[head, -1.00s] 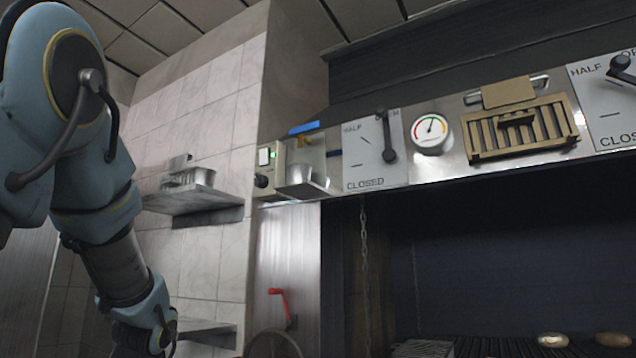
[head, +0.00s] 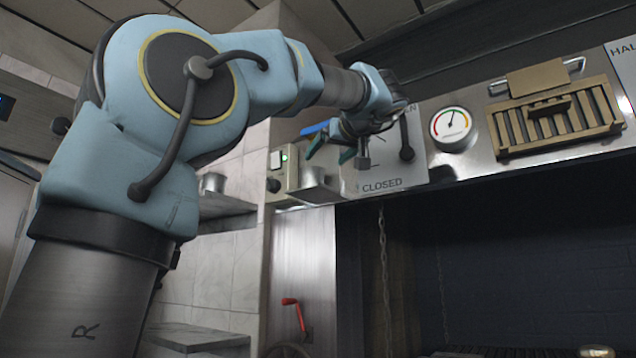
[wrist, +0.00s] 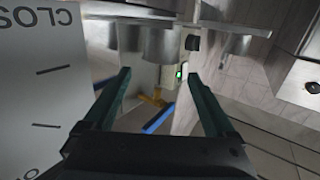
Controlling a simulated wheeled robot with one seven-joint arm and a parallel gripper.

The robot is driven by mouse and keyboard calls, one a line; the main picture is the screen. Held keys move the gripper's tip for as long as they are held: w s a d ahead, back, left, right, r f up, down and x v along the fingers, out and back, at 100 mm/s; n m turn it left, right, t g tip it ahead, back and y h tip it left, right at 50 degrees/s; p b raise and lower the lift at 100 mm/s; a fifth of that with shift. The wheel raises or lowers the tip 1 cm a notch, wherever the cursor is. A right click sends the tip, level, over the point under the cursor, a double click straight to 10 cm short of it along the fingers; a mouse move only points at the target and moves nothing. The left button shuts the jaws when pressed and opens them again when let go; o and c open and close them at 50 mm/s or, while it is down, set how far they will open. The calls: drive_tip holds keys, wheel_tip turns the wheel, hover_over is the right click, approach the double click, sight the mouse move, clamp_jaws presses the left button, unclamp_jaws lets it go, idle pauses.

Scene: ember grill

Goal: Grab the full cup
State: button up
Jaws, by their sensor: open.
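A metal cup (head: 318,186) stands in the small dispenser on the hood front, under a blue lever (head: 314,128). In the wrist view, which is upside down, a cup (wrist: 160,46) shows ahead, between and beyond the fingertips. My gripper (head: 338,152) is open and empty, in front of the dispenser and the damper plate, with its fingers near the cup's upper right. The open fingers also show in the wrist view (wrist: 158,74). I cannot see into the cup, so its contents are hidden.
A damper plate (head: 385,178) with a black handle is close beside the gripper. A gauge (head: 451,127) and a brass vent (head: 556,118) are to the right. A wall shelf (head: 222,203) with another metal pot (head: 213,182) is left of the dispenser.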

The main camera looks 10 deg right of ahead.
sight(314, 169)
drive_tip(key=w, duration=0.1)
drive_tip(key=w+p, duration=0.1)
drive_tip(key=w, duration=0.1)
drive_tip(key=shift+w+a, duration=0.1)
drive_tip(key=shift+a, duration=0.2)
drive_tip(key=w+p, duration=0.1)
drive_tip(key=w, duration=0.1)
drive_tip(key=w+a+p, duration=0.1)
drive_tip(key=w+p, duration=0.1)
drive_tip(key=shift+w+r, duration=0.1)
drive_tip(key=shift+w, duration=0.1)
drive_tip(key=shift+w+f+p, duration=0.2)
drive_tip(key=shift+w+p, duration=0.1)
drive_tip(key=shift+w, duration=0.15)
drive_tip(key=c, duration=1.2)
